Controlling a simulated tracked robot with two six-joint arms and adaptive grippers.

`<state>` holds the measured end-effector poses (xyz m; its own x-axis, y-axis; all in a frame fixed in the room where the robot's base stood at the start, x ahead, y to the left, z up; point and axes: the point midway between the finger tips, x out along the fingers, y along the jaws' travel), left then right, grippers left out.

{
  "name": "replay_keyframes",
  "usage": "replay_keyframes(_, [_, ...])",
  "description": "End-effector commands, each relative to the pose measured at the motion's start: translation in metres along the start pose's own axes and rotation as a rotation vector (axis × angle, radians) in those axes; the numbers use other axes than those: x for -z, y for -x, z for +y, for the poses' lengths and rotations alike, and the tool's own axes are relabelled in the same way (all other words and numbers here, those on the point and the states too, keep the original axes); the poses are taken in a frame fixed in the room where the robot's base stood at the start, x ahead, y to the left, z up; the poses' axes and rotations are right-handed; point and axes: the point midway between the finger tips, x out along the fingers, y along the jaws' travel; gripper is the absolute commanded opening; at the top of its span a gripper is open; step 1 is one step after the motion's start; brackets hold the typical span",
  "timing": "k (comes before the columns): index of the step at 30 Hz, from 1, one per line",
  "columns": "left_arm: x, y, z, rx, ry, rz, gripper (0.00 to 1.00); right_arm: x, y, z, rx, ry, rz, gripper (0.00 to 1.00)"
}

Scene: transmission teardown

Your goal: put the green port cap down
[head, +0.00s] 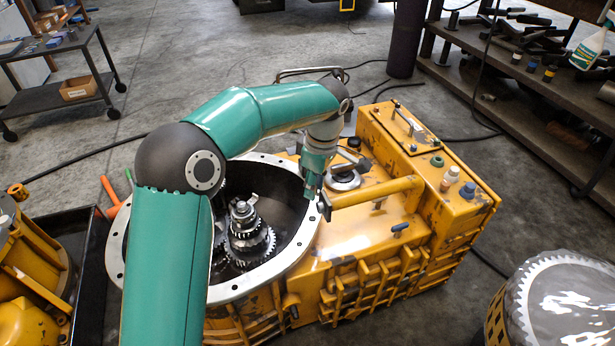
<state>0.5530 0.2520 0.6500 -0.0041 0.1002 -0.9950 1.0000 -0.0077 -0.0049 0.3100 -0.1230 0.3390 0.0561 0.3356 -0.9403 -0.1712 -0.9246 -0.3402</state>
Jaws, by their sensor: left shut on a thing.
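My left gripper (316,190) hangs from the teal left arm, above the right inner rim of the open bell housing. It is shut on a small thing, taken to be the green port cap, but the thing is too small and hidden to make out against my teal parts. A green ring-shaped piece (437,161) sits on top of the yellow transmission housing (350,244), well to the right of the gripper. My right gripper is not in view.
A gear stack (246,232) stands inside the bell housing rim (118,245). A yellow pipe (378,191) runs beside the gripper. White-capped (452,174) and blue-capped (468,190) pieces stand on the housing. A large toothed drum (565,292) is at bottom right.

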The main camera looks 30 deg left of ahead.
Motion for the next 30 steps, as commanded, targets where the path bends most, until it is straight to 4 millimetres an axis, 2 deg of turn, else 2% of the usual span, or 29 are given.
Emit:
replay_keyframes(8, [-0.027, -0.016, -0.021, -0.04, -0.423, 0.002, 0.0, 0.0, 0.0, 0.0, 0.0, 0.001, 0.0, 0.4])
replay_keyframes(15, [-0.05, -0.041, -0.039, -0.097, -1.0, 0.004, 0.0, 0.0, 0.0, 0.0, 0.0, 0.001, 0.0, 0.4])
replay_keyframes(21, [-0.061, -0.053, -0.039, -0.139, -1.381, 0.007, 0.0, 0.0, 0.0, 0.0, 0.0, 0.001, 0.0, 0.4])
replay_keyframes(25, [-0.061, -0.053, -0.034, -0.151, -1.502, 0.009, 0.0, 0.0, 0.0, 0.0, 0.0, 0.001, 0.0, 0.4])
replay_keyframes(30, [-0.061, -0.052, -0.034, -0.155, -1.555, 0.009, 0.0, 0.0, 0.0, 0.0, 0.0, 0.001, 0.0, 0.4])
